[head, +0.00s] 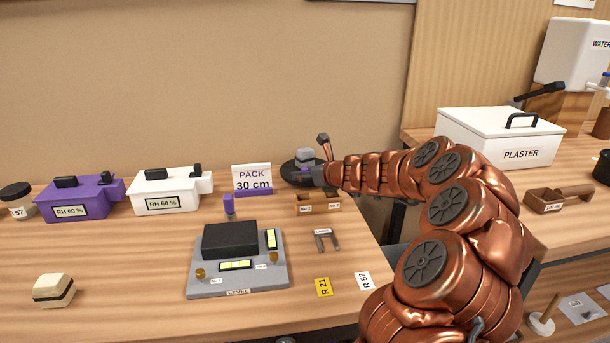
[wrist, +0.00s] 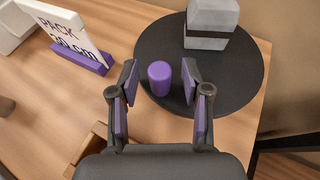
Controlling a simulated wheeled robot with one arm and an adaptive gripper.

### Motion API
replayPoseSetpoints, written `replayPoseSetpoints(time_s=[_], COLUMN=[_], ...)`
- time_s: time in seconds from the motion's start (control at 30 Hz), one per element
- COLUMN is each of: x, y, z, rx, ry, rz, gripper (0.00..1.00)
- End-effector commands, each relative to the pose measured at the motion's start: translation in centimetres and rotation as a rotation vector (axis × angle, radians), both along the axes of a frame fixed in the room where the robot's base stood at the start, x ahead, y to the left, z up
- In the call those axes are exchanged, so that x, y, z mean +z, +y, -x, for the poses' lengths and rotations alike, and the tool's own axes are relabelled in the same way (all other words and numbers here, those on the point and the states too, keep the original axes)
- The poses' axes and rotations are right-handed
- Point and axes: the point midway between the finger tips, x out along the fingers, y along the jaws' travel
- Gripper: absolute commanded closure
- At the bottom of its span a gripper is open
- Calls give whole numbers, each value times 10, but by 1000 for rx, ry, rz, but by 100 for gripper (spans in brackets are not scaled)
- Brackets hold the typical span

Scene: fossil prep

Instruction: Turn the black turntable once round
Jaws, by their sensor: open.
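The black turntable (head: 290,172) is a round disc at the back right of the left bench, partly hidden by my arm in the head view. It fills the upper right of the wrist view (wrist: 220,100). A purple upright peg (wrist: 159,78) stands on its near left part. A grey block with a dark band (wrist: 211,22) sits toward its far side; it also shows in the head view (head: 305,157). My gripper (wrist: 160,84) is open, with one finger on each side of the peg. I cannot tell whether either finger touches it.
The PACK 30 cm sign (wrist: 75,38) stands left of the turntable. A small wooden box (head: 318,204) is just in front of it. A wall rises behind, and the bench edge lies to the right. The grey level plate (head: 238,284) is farther forward.

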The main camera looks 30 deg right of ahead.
Motion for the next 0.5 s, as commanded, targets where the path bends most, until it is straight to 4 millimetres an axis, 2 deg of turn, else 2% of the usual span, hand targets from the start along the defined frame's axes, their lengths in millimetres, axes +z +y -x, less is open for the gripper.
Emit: replayPoseSetpoints(time_s=[0.4,0.5], x=[-2,-2], y=[0,0], z=[-7,-6], rx=[0,-1], ry=[-1,-2], rz=[1,1], gripper=[52,63])
